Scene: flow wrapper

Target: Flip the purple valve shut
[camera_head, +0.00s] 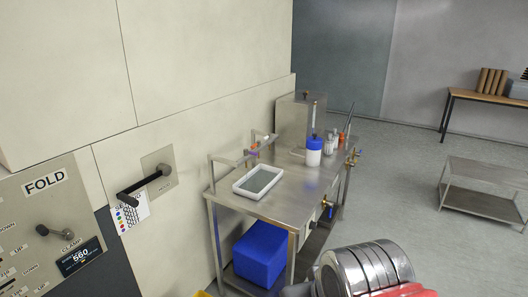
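A steel workbench (287,205) stands against the pale machine wall, right of centre. A small brass valve (327,204) with a dark bluish handle is on its front side. More brass fittings (352,158) stick out at its far right end, one with a small bluish tip. A small purple-blue spot (250,153) shows by the rail at the back of the bench. Which of these is the purple valve I cannot tell at this size, nor how its handle is set. My arm's metal and red parts show at the bottom edge; my gripper's fingertips are not visible.
A white tray (238,186), a blue-lidded white container (314,154) and a steel box (291,123) stand on the bench. A blue bin (260,257) is below. A black wall lever (147,187) projects at left. A low steel table (480,167) stands right, with open floor between.

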